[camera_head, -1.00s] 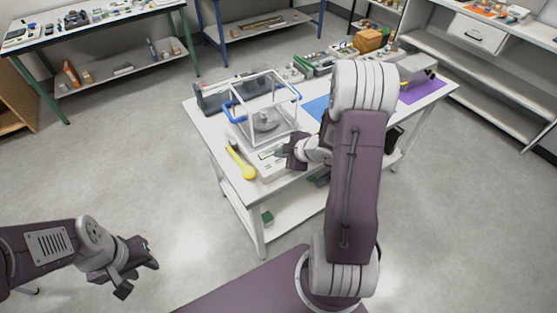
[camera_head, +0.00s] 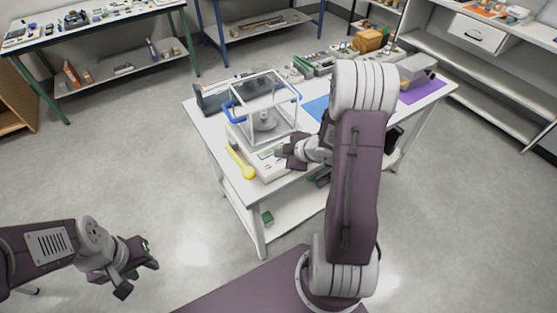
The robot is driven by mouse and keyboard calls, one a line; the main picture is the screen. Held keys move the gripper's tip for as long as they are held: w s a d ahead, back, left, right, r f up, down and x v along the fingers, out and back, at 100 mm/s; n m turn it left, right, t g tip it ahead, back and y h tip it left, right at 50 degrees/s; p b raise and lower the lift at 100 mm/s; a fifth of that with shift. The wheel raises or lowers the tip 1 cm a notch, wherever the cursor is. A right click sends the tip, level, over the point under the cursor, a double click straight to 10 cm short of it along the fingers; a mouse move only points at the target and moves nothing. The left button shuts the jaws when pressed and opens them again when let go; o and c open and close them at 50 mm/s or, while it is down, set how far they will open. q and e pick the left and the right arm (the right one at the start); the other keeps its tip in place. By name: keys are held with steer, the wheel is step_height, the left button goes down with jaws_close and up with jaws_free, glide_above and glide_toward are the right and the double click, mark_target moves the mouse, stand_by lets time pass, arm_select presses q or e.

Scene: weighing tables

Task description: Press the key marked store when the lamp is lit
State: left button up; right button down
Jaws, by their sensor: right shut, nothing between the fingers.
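A white balance (camera_head: 262,172) stands at the near left end of the white table, with a clear, blue-cornered draft shield (camera_head: 233,91) over its round pan (camera_head: 264,121). My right gripper (camera_head: 280,152) is shut and empty, with its fingertips over the balance's front panel. I cannot tell whether they touch it. The gripper and the small size hide the key markings, so I cannot pick out the store key or say whether a lamp is lit. My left gripper (camera_head: 138,278) is open and empty, away from the table over the floor at lower left.
A yellow spoon-like tool (camera_head: 240,163) lies along the balance's left side. A dark case (camera_head: 209,101) is behind the balance. A blue mat (camera_head: 317,107) and a purple mat (camera_head: 424,91) lie farther right. My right arm covers the table's middle.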

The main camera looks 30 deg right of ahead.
mark_target(281, 163)
steer(key=shift+f, duration=0.1)
steer(key=shift+f+b, duration=0.3)
steer(key=shift+f+b, duration=0.35)
steer(key=shift+f, duration=0.05)
stand_by(0.7)
steer(key=shift+r, duration=0.1)
steer(key=shift+r+p, duration=0.75)
steer(key=shift+p, duration=0.1)
steer(key=shift+r, duration=0.1)
step_height(281, 163, up, 5)
steer(key=p, duration=0.5)
